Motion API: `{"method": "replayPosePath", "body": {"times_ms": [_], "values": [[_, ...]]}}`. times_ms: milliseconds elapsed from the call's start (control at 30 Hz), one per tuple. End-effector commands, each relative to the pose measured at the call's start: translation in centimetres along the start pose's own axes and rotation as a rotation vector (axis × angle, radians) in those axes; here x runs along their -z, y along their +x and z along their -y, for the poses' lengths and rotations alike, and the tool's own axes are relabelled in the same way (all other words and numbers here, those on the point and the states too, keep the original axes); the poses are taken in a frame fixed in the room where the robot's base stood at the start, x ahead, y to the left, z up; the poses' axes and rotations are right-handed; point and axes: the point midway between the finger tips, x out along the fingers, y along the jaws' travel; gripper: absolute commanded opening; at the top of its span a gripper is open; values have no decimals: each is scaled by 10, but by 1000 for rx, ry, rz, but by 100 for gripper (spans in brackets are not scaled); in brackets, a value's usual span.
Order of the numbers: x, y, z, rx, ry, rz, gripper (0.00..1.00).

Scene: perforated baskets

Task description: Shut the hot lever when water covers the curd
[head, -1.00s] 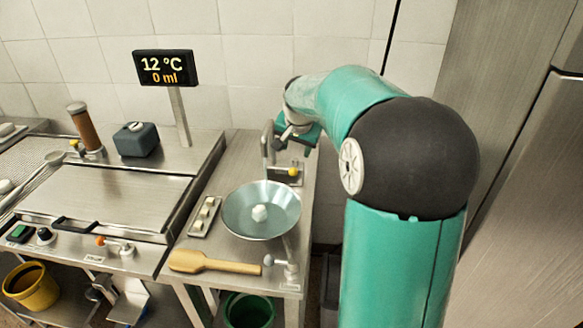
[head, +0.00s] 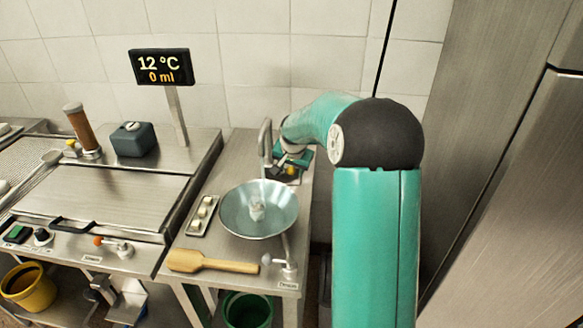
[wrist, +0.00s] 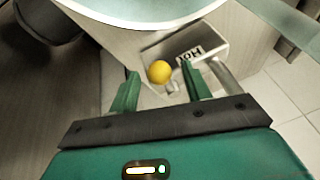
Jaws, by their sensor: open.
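The hot lever's yellow knob (head: 291,170) stands behind the bowl, by the tap (head: 265,145). In the wrist view the knob (wrist: 159,72), beside a "HOT" label (wrist: 190,54), appears between the fingertips of my open gripper (wrist: 161,80). I cannot tell whether a finger touches it. The steel bowl (head: 235,222) holds a small white curd lump (head: 257,211). A pale streak shows on and above the lump, perhaps water from the tap; the water level is unclear. The display (head: 161,67) reads 12 °C and 0 ml.
A wooden paddle (head: 212,262) lies in front of the bowl. A narrow tray (head: 202,215) with pale pieces lies left of it. A drain valve (head: 285,266) is at the front edge. A green bucket (head: 247,310) stands below. The wall is close behind.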

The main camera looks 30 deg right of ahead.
Motion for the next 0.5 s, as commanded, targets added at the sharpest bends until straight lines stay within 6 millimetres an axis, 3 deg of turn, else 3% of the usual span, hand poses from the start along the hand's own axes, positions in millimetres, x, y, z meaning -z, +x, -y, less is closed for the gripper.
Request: {"method": "replayPosePath", "body": {"times_ms": [100,300,500], "values": [[0,0,0,0,0,0,44],[0,0,0,0,0,0,5],[0,-1,-1,2,-5,1,4]]}}
